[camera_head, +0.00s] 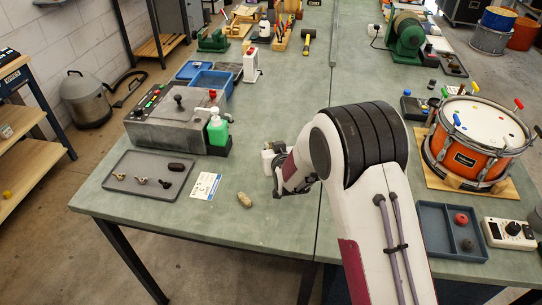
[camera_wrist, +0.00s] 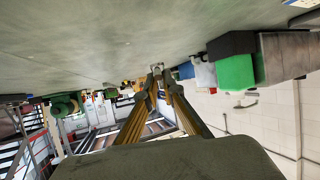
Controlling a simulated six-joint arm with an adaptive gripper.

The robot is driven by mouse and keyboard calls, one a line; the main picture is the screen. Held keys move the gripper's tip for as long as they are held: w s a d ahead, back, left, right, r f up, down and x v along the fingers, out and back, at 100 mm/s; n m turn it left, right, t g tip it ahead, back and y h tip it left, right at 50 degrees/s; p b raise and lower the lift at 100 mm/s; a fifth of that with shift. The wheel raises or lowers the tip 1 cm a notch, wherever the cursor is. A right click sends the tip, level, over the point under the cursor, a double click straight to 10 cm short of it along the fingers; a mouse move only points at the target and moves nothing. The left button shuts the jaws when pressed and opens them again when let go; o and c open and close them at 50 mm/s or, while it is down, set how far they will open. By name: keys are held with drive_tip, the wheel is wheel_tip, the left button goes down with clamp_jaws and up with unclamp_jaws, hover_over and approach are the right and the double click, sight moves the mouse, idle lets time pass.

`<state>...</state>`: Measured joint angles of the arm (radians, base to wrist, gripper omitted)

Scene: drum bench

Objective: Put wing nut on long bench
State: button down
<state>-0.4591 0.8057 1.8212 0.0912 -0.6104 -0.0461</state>
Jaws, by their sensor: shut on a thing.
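My gripper (camera_wrist: 157,76) is shut on a small metallic piece, which I take to be the wing nut (camera_wrist: 157,67), at its fingertips in the wrist view. Its exact shape is hard to make out. In the head view my gripper (camera_head: 276,172) is low over the front part of the long green bench (camera_head: 262,225), left of the seam, and my own wrist hides its fingertips and the piece. I cannot tell whether the piece touches the bench.
A grey tray (camera_head: 128,159) with several small metal parts lies at left, beside a white card (camera_head: 204,186). A tan lump (camera_head: 244,199) lies on the bench. A green bottle (camera_head: 217,132) stands by a grey machine (camera_head: 178,118). An orange drum (camera_head: 475,148) stands right.

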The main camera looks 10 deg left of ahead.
drive_tip(key=shift+f, duration=1.8)
drive_tip(key=shift+f, duration=0.15)
drive_tip(key=c, duration=2.2)
unclamp_jaws()
drive_tip(key=shift+r, duration=0.2)
drive_tip(key=shift+s+d+r, duration=0.15)
drive_tip(key=shift+s+r, duration=0.05)
drive_tip(key=shift+s, duration=0.15)
drive_tip(key=shift+v, duration=5.55)
